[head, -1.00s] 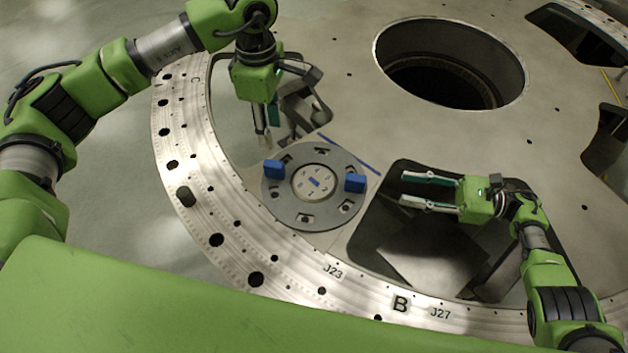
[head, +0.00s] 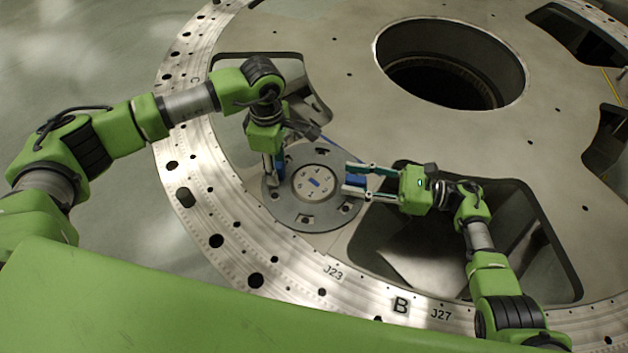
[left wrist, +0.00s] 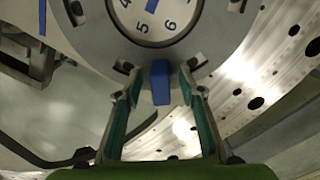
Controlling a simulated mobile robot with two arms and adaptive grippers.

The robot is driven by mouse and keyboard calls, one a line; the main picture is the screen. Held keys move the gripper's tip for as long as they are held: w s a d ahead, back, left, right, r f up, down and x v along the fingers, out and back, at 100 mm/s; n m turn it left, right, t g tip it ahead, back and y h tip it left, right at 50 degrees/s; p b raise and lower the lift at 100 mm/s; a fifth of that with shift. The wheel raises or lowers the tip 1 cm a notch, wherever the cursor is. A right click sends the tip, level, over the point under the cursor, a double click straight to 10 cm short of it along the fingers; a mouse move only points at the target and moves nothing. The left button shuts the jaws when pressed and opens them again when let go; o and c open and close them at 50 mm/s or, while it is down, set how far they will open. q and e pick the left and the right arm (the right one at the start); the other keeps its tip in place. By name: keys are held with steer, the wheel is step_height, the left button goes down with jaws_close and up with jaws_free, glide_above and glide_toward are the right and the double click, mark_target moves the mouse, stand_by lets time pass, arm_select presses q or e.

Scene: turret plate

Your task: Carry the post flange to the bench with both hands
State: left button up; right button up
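The post flange (head: 307,216) is a grey ring with a numbered white disc at its centre and a blue block on each side. It lies flat on the turret plate. My left gripper (head: 273,178) points down at the left blue block (head: 280,160). In the left wrist view, its open fingers (left wrist: 160,76) stand on either side of that blue block (left wrist: 160,95), with gaps showing. My right gripper (head: 350,179) reaches in from the right, its open fingers on either side of the right blue block (head: 360,181), which they partly hide. I see no bench.
The turret plate (head: 345,110) has a large round hole (head: 450,80) at the back. A dark-edged cutout (head: 420,250) lies under my right arm, and another cutout (head: 300,85) lies behind my left gripper. The drilled rim (head: 230,260) curves along the left and front.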

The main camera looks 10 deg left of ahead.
arm_select(q)
jaws_close()
arm_select(e)
jaws_close()
